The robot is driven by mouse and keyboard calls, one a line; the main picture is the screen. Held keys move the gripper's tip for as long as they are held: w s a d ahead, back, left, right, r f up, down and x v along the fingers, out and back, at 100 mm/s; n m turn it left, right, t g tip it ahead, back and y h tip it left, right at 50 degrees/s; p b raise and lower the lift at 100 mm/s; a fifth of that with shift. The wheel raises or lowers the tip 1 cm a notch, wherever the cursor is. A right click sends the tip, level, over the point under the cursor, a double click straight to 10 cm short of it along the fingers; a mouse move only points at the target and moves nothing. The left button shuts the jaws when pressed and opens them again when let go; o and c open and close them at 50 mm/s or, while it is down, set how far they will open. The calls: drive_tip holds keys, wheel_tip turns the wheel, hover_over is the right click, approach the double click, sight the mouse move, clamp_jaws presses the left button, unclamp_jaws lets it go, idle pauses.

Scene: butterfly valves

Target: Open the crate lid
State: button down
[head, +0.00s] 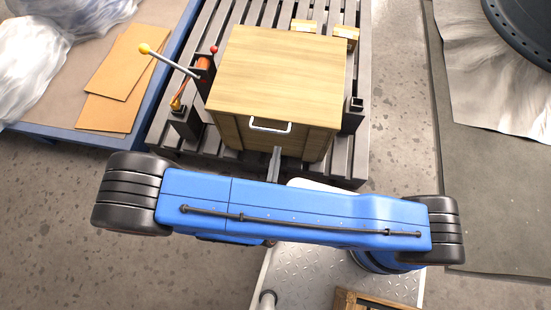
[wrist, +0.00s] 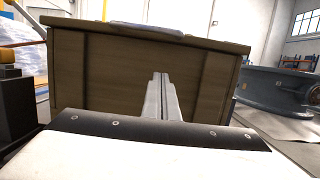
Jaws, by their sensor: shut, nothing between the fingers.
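The wooden crate (head: 265,133) stands on a slatted dark metal platform in the head view. Its flat lid (head: 283,72) lies closed on top. A white handle (head: 270,126) is on the front near the lid's edge. My gripper (head: 276,156) is in front of the crate, below the handle, mostly hidden behind my blue arm. In the wrist view my gripper (wrist: 160,82) is shut and empty, pointing at the crate's front panel (wrist: 120,75). The handle (wrist: 145,27) shows at the top of that view, above the fingers. I cannot tell whether the fingertips touch the panel.
A clamp with a yellow-knobbed lever (head: 170,60) stands left of the crate. Small cardboard boxes (head: 345,33) sit behind it. A table with cardboard sheets (head: 122,60) is at left. A dark round part (head: 525,25) lies at right. The floor (head: 400,100) between is clear.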

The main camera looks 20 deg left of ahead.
sight(280, 133)
drive_tip(key=x, duration=0.6)
drive_tip(key=shift+a+r, duration=0.1)
drive_tip(key=shift+r, duration=1.95)
drive_tip(key=shift+r, duration=0.15)
